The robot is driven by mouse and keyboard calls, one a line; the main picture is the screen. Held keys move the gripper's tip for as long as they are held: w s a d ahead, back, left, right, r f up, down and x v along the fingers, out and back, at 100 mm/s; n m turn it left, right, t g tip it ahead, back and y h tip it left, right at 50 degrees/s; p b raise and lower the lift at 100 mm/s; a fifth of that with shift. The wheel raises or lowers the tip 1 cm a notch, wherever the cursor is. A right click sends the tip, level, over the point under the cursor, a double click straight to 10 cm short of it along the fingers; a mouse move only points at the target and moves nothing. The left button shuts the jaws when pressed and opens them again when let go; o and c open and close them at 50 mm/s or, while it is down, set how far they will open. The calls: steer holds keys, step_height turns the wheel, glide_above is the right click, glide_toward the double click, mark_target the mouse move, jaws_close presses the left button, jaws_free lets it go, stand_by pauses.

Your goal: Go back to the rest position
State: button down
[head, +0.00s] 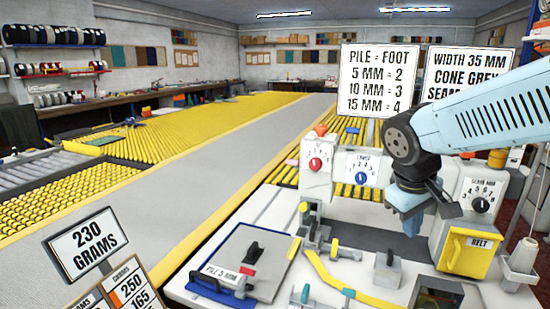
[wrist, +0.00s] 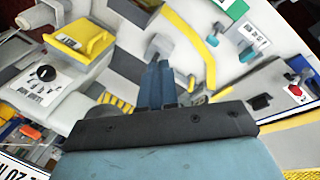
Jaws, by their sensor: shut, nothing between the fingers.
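My gripper (head: 411,226) hangs at the end of my blue arm, above the right part of the white machine table (head: 262,205). In the wrist view the two blue fingers of my gripper (wrist: 158,82) are together, with nothing between them. It is beside the grey machine column with the seam dial (head: 480,205) and the yellow belt box (head: 466,253). The belt box also shows at upper left in the wrist view (wrist: 84,36). My arm hides part of the machine behind it.
The red dial (head: 315,163) and blue dial (head: 361,177) are left of my gripper. A yellow curved guide (head: 345,287), a grey block (head: 386,272) and a pile gauge plate (head: 245,262) lie on the table. A cone (head: 523,256) stands at right. Sign boards (head: 375,80) stand behind.

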steer(key=s+a+r+m+t+y, duration=0.3)
steer(key=s+r+m, duration=0.1)
steer(key=s+r, duration=0.1)
steer(key=shift+a+r, duration=0.3)
steer(key=shift+r, duration=0.1)
stand_by(0.7)
